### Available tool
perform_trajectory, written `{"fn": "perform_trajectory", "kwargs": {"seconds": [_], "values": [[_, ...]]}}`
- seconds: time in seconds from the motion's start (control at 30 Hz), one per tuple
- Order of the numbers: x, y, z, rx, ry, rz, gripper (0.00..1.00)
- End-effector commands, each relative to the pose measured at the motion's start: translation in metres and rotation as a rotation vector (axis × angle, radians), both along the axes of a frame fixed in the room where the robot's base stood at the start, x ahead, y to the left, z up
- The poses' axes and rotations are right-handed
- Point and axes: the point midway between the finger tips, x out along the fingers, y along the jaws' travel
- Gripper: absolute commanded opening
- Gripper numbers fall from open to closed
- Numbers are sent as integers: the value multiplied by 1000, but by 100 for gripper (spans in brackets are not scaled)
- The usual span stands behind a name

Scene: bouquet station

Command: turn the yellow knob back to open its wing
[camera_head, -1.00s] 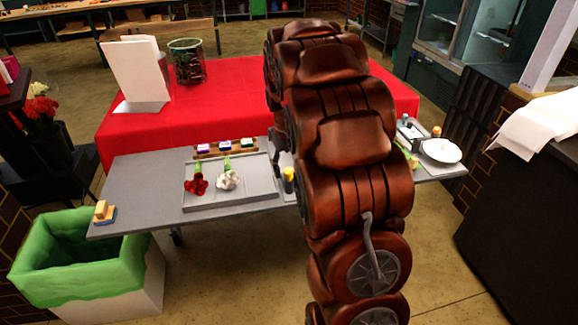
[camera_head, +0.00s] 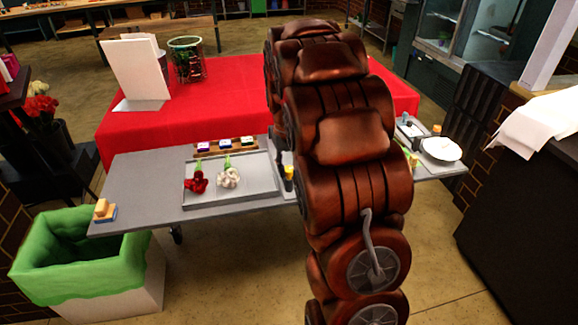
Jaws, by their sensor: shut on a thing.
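My copper-coloured arm stands across the middle of the head view and hides much of the grey table (camera_head: 135,185) behind it. My gripper is hidden behind the arm, so its jaws and what is between them do not show. A small upright yellow-topped thing with a dark lower part (camera_head: 289,172) stands at the arm's left edge, beside the tray. I cannot tell whether it is the yellow knob. No wing can be made out.
A grey tray (camera_head: 262,190) holds a red flower (camera_head: 197,182) and a white flower (camera_head: 228,178). A white plate (camera_head: 441,149) sits at the table's right end. A green-lined bin (camera_head: 80,280) stands front left. A red-covered table (camera_head: 235,110) is behind.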

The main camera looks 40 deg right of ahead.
Motion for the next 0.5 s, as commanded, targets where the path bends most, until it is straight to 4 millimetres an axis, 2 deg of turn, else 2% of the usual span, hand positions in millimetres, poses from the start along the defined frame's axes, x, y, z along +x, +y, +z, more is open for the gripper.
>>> {"fn": "perform_trajectory", "kwargs": {"seconds": [0.27, 0.5], "values": [[0, 0, -1, -1, -1, 44, 0], [1, 0, -2, -2, -4, 185, 0]]}}
